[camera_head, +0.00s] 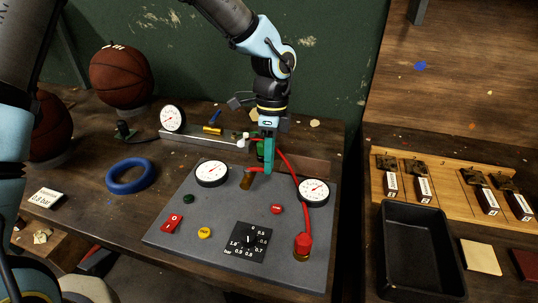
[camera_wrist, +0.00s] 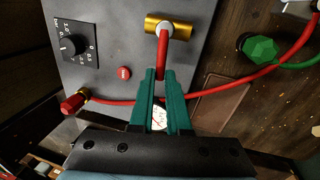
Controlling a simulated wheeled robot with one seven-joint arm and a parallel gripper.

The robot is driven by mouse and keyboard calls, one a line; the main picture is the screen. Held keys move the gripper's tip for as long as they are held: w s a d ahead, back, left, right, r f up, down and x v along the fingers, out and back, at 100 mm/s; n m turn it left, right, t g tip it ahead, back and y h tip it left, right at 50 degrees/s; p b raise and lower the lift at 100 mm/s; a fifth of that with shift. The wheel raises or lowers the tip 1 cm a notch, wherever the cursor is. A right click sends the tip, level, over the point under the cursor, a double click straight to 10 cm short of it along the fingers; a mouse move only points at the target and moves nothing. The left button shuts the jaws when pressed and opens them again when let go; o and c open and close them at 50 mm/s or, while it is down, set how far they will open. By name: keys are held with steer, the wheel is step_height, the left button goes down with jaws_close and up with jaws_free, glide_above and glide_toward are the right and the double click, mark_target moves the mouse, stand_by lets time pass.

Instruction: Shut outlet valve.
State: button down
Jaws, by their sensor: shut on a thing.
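A brass valve body (camera_head: 247,180) stands on the grey panel (camera_head: 165,238); I take it for the outlet valve, but no label on it can be read. In the wrist view the brass body (camera_wrist: 180,24) lies at the top, with a pale cap and a red lever (camera_wrist: 163,48) running from it toward me. My gripper (camera_head: 268,168) points down just right of the brass body in the head view. Its green fingers (camera_wrist: 159,76) are shut on the red lever's end, which they partly hide.
A red hose (camera_wrist: 225,88) passes by the fingers to a red fitting (camera_head: 302,246). Two gauges, left (camera_head: 212,174) and right (camera_head: 313,191), flank my gripper. A black dial (camera_head: 248,242) and several buttons sit in front. A green fitting (camera_wrist: 261,49) is near the hose.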

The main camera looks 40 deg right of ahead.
steer(key=shift+s+a+m, duration=0.1)
steer(key=shift+s+m, duration=0.05)
steer(key=shift+m, duration=0.25)
steer(key=c, duration=0.9)
jaws_free()
steer(key=r, duration=0.3)
steer(key=d+r+b, duration=0.1)
steer(key=r, duration=0.3)
steer(key=w+r+b, duration=0.1)
steer(key=r, duration=0.2)
steer(key=shift+d+r, duration=0.3)
steer(key=shift+d, duration=0.05)
